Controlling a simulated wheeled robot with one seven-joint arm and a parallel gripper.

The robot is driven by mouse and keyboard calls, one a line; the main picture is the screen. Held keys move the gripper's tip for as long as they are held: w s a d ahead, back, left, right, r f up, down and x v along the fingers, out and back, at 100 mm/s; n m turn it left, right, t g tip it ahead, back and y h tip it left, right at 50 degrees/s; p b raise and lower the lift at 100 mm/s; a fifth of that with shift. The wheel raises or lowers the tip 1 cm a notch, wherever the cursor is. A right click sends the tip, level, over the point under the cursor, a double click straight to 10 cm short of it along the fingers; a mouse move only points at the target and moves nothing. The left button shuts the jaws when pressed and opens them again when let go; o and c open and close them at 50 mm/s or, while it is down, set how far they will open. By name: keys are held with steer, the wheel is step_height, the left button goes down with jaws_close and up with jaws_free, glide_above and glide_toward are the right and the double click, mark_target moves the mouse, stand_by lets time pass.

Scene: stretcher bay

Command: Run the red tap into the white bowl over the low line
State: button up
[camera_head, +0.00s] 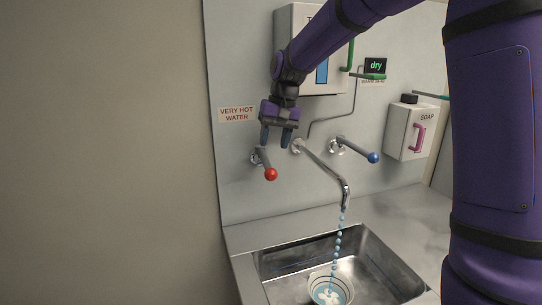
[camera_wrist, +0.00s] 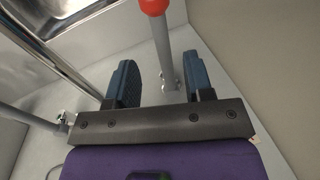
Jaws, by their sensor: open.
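The red tap (camera_head: 270,174) is a grey lever with a red ball end on the wall, left of the spout. In the wrist view the red tap (camera_wrist: 154,5) rises between my fingers, its ball beyond their tips. My gripper (camera_head: 276,142) is open just above the lever; it also shows in the wrist view (camera_wrist: 162,75). The curved metal spout (camera_head: 325,167) has a stream of blue drops (camera_head: 337,246) falling from it. The white bowl (camera_head: 314,277) sits in the sink under the stream, with some pale blue water inside. I cannot read its lines clearly.
A blue-ended tap (camera_head: 373,157) is right of the spout. A soap dispenser (camera_head: 401,140) and a box with a green lever (camera_head: 351,54) hang on the wall. A small display (camera_head: 375,65) reads "dry". A sign (camera_head: 237,114) reads "VERY HOT WATER". The steel sink (camera_head: 385,262) is below.

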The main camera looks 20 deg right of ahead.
steer(key=shift+d+r, duration=0.2)
steer(key=shift+r, duration=0.8)
steer(key=shift+d+r, duration=0.2)
steer(key=shift+r, duration=0.8)
stand_by(6.0)
